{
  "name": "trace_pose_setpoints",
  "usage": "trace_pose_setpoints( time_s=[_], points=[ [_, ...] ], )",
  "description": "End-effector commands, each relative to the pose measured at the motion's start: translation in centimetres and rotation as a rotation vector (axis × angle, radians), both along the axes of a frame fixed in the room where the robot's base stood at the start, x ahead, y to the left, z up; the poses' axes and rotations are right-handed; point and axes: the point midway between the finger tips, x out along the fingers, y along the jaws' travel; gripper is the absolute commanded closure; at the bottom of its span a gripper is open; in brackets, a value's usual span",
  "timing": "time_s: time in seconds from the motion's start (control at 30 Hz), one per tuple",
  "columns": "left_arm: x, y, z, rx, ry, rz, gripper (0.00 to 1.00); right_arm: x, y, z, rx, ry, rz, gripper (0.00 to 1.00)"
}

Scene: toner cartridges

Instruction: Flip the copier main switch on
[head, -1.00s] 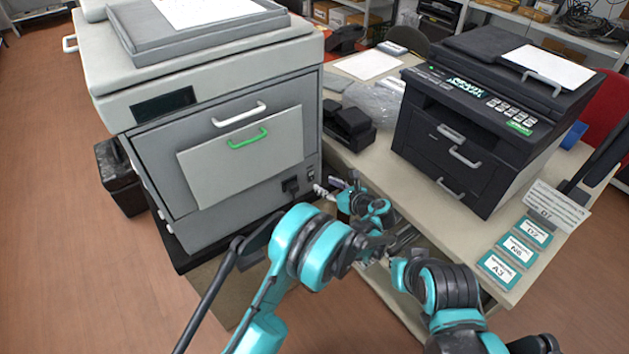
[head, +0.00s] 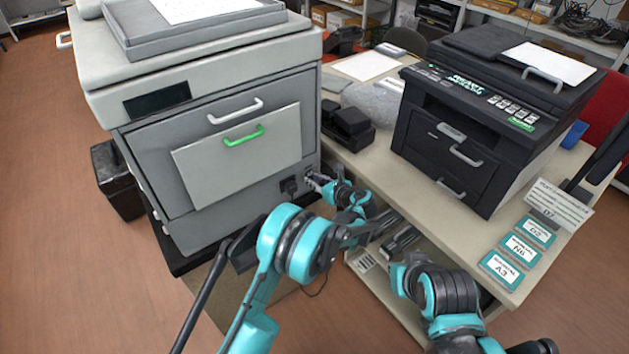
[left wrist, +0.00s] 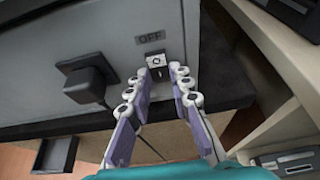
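The copier (head: 145,135) is the large grey machine at the left of the head view. Its main switch (left wrist: 157,62) is a small white-and-black rocker low on the front, under an "OFF" label (left wrist: 150,38). My left gripper (head: 312,180) is at the lower right of the copier's front. In the left wrist view its two fingers (left wrist: 160,71) are apart and empty, with tips just below and to either side of the switch. I cannot tell whether they touch it. My right arm (head: 440,290) is at the lower right; its fingers are not clear.
A black plug (left wrist: 86,84) sticks out left of the switch. A table (head: 390,188) stands right of the copier, bearing a black printer (head: 425,150), a black device (head: 348,125) and labelled cards (head: 520,250). Open floor (head: 60,220) lies to the left.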

Motion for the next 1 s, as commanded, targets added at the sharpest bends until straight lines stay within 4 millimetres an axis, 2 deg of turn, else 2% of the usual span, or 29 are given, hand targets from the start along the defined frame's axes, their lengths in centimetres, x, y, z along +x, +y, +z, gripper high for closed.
trace_pose_setpoints(
  time_s=[0.17, 0.5, 0.8, 0.83, 0.9, 1.0],
  points=[
    [0.03, -0.02, -0.18, 0.017, -0.021, 0.0, 1.0, -0.01, 0.0, -0.01, 0.0, 0.0, 0.0, 1.0],
    [0.05, -0.01, -0.77, 0.148, -0.204, 0.0, 1.0, 0.0, 0.0, 0.0, 0.0, 0.0, 0.0, 1.0],
    [0.03, 0.01, -0.78, 0.153, -0.211, 0.0, 1.0, 0.0, 0.0, 0.0, 0.0, 0.0, 0.0, 1.0],
    [0.03, 0.01, -0.78, 0.153, -0.211, 0.0, 0.74, 0.0, 0.0, 0.0, 0.0, 0.0, 0.0, 1.0],
    [0.03, 0.01, -0.78, 0.153, -0.211, 0.0, 0.59, -0.01, 0.0, -0.01, 0.0, 0.0, 0.0, 1.0],
    [0.03, 0.01, -0.78, 0.153, -0.21, 0.0, 0.59, -0.01, 0.0, -0.01, 0.0, 0.0, 0.0, 1.0]
  ],
)
